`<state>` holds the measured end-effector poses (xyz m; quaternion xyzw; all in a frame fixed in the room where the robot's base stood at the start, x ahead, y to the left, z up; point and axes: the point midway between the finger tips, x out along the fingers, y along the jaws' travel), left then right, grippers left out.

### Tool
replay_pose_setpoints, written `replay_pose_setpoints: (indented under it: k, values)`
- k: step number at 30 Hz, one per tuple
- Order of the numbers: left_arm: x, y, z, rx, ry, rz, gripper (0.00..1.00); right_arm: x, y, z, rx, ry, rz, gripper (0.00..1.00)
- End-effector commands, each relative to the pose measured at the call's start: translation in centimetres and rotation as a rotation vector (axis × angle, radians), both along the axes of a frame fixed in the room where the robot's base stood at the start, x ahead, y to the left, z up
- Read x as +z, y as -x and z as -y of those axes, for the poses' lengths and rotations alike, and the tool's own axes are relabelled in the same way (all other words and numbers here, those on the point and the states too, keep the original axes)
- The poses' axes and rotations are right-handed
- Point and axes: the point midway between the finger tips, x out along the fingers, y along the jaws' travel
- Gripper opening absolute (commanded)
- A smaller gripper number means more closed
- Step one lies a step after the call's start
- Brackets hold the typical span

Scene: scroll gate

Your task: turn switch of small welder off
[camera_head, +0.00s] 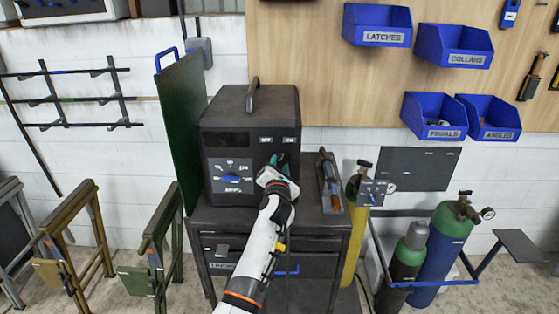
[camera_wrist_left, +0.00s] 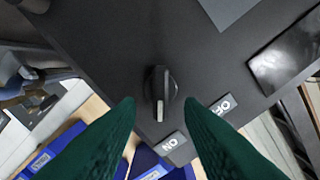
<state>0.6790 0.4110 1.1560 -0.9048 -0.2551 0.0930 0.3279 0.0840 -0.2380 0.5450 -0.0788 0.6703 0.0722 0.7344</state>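The small welder (camera_head: 225,121) is a dark box with a top handle, standing on a dark cabinet. Its front has "OFF" and "ON" labels and a blue dial marked "AMPS". In the left wrist view the switch (camera_wrist_left: 160,85) is a black knob whose white mark points toward the "ON" label (camera_wrist_left: 172,143). The "OFF" label (camera_wrist_left: 222,105) lies to the right. My left gripper (camera_wrist_left: 160,101) is open, its two dark green fingers apart near the knob, one on either side in the picture. In the head view the left gripper (camera_head: 281,161) hides the switch. My right gripper is not in view.
A welding torch (camera_head: 330,183) lies on the cabinet (camera_head: 315,167) right of the welder. Gas cylinders (camera_head: 440,250) stand further right. A dark green panel (camera_head: 181,130) stands close on the left. Blue bins (camera_head: 377,25) hang on the wooden wall board.

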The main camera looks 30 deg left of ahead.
Motion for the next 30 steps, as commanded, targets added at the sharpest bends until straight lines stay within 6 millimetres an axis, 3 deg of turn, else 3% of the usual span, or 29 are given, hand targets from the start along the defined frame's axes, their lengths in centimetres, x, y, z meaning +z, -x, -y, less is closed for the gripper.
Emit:
replay_pose_setpoints:
  k: [7,18,24,30]
  values:
    - [0.0,-2.1,-1.3,0.001,-0.002,0.000,0.34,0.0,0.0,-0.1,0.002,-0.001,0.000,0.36]
    - [0.0,-2.4,-1.5,0.001,-0.002,0.000,0.34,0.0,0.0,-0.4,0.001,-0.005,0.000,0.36]
    - [0.0,-2.4,-1.5,0.001,-0.002,0.000,0.01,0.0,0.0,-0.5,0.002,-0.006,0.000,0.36]
    - [0.0,-2.4,-1.5,0.001,0.001,0.001,0.00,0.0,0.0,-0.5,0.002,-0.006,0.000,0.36]
